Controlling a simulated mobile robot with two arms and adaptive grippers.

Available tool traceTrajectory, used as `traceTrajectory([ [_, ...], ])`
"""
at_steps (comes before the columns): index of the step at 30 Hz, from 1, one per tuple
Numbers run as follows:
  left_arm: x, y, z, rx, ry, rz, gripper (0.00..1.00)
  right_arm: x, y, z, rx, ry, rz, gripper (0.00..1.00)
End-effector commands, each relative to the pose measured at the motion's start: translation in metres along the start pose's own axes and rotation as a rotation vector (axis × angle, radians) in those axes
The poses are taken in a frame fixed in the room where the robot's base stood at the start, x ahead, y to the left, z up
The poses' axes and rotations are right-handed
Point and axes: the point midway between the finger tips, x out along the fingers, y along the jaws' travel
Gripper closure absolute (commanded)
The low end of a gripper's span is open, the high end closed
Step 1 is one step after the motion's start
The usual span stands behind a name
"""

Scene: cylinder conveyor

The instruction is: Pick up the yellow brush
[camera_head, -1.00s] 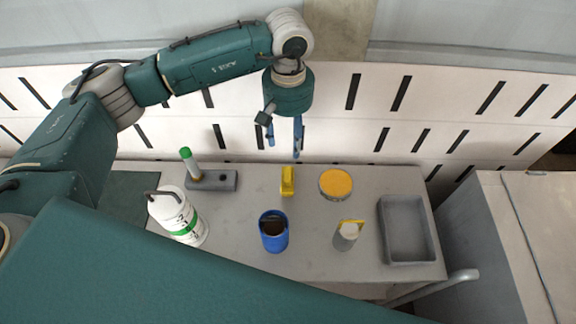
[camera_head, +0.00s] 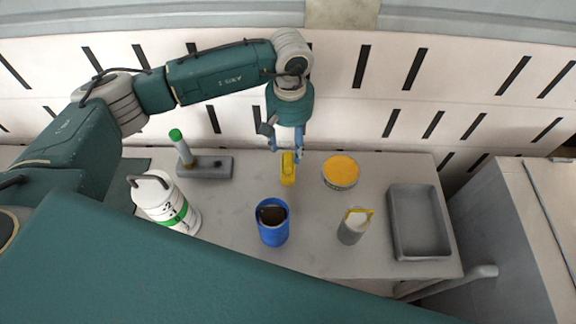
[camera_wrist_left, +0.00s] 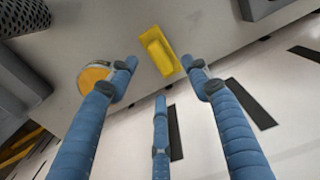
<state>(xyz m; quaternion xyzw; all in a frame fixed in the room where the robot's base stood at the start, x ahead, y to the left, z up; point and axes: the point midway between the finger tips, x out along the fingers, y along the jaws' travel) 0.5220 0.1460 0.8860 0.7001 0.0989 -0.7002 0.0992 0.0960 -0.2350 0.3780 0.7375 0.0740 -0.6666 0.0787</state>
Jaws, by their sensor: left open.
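The yellow brush (camera_head: 288,170) lies on the grey table near its back edge, in the middle of the head view. In the left wrist view the yellow brush (camera_wrist_left: 160,50) is just beyond the fingertips, near the gap between them. My left gripper (camera_head: 286,150) has blue fingers. It hangs down just behind and over the brush's far end. In the left wrist view the left gripper (camera_wrist_left: 160,75) is open and empty, its fingers spread. Whether the fingers touch the brush cannot be told. My right gripper is not in view.
On the table (camera_head: 320,235) are a round tin with an orange-yellow top (camera_head: 340,171), a blue cup (camera_head: 272,222), a grey cylinder with a yellow part (camera_head: 352,228), a grey tray (camera_head: 420,222), a white-green canister (camera_head: 165,202) and a green-topped tube in a grey block (camera_head: 207,167).

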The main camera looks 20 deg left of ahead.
Motion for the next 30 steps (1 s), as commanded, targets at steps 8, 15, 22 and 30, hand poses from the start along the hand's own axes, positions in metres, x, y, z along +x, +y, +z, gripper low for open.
traceTrajectory([
  [8, 0.023, 0.000, 0.002, 0.000, -0.004, -0.002, 0.51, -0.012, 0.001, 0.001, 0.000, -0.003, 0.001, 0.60],
  [15, 0.059, 0.003, 0.003, 0.000, -0.003, -0.002, 0.51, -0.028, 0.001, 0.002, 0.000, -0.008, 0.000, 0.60],
  [22, 0.069, 0.003, 0.001, 0.000, 0.001, 0.000, 0.51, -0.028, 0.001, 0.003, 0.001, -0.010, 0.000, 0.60],
  [30, 0.068, 0.003, 0.002, 0.001, 0.001, 0.000, 0.83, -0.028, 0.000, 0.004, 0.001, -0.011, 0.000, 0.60],
])
